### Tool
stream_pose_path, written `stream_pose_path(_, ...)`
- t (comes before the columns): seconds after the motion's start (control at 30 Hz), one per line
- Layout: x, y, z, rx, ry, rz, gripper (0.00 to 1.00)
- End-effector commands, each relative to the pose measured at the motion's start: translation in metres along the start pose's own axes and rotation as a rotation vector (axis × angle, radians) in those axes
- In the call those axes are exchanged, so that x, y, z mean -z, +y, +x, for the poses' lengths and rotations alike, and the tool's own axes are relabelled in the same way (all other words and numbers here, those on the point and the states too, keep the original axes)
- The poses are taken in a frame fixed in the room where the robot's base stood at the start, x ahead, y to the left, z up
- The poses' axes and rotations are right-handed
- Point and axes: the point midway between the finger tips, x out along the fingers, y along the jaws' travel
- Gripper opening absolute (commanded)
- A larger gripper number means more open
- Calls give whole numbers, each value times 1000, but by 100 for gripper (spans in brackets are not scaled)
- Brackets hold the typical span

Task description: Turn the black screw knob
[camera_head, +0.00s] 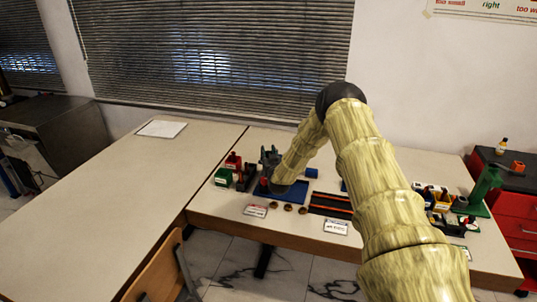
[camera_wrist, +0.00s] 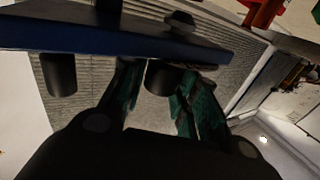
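In the wrist view, a black cylindrical knob (camera_wrist: 160,80) hangs below the edge of a blue plate (camera_wrist: 110,38). My gripper (camera_wrist: 160,98) has its two teal fingers on either side of this knob. A thin light gap shows on the knob's left; on the right I cannot tell whether the finger touches it. A second black cylinder (camera_wrist: 58,74) is left of the fingers, and a small black knob (camera_wrist: 181,20) sits on the plate's other side. In the head view my gripper (camera_head: 269,172) is at the blue plate (camera_head: 295,191), and the knob cannot be made out.
Red and green blocks (camera_head: 228,170) stand left of my gripper. A dark tray with orange strips (camera_head: 331,204) and small brass parts (camera_head: 288,207) lie near the front edge. A green stand (camera_head: 483,188) is at right. The left table (camera_head: 110,200) is mostly clear.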

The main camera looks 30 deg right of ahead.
Motion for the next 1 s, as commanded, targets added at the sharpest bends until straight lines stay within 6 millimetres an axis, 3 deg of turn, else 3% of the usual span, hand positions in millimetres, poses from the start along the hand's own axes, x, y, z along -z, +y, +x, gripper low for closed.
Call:
stream_pose_path(0.03, 0, 0, 0, 0, 0, 0, 15)
stream_pose_path(0.1, 0, 0, 0, 0, 0, 0, 4)
stream_pose_path(0.57, -4, -1, 0, -71, 0, 0, 4)
stream_pose_path(1.0, -6, -2, 0, -360, 9, 0, 4)
